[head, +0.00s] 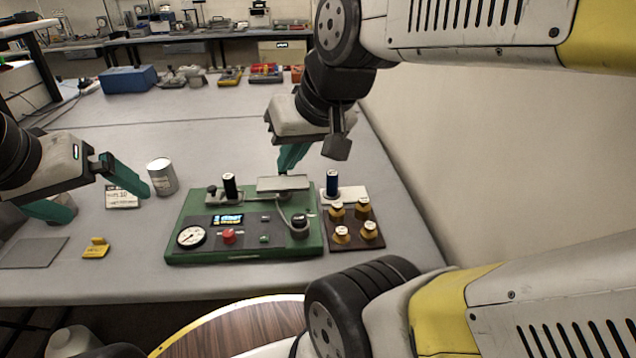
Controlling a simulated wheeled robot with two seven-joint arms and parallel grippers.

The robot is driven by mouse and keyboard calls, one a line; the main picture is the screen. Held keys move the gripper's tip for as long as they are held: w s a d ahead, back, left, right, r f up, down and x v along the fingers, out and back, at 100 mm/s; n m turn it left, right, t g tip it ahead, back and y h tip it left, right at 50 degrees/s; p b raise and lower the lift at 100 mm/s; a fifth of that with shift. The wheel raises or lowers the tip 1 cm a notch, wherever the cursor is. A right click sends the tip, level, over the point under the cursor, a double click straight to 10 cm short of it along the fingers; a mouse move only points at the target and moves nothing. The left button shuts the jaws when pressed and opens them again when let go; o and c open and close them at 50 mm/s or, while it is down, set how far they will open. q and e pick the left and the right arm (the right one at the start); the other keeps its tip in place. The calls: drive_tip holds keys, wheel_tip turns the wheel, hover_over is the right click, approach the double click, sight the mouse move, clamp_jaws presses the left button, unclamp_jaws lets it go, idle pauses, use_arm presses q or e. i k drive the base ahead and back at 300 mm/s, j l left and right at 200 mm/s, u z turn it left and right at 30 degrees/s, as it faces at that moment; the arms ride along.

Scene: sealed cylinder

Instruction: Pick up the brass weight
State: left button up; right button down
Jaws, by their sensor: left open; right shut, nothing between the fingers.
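Several brass weights (341,234) stand upright on a dark brown board (355,246) at the right of the table. Each has a pale label on its top. My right gripper (287,168) is shut and empty, behind the green device and up and left of the weights, apart from them. My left gripper (107,205) is open and empty at the left, its green fingers wide apart, far from the weights.
A green device (190,255) with a gauge, red button and metal plate stands left of the weights. A dark blue cylinder (332,182) stands behind them on a white base. A yellow tag (96,248) and grey mat (34,252) lie at left. The table behind is mostly clear.

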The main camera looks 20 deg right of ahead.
sight(337, 212)
drive_tip(key=l+z, duration=0.1)
drive_tip(key=z, duration=0.95)
drive_tip(key=k+j+u, duration=0.2)
drive_tip(key=u, duration=0.25)
drive_tip(key=k, duration=0.1)
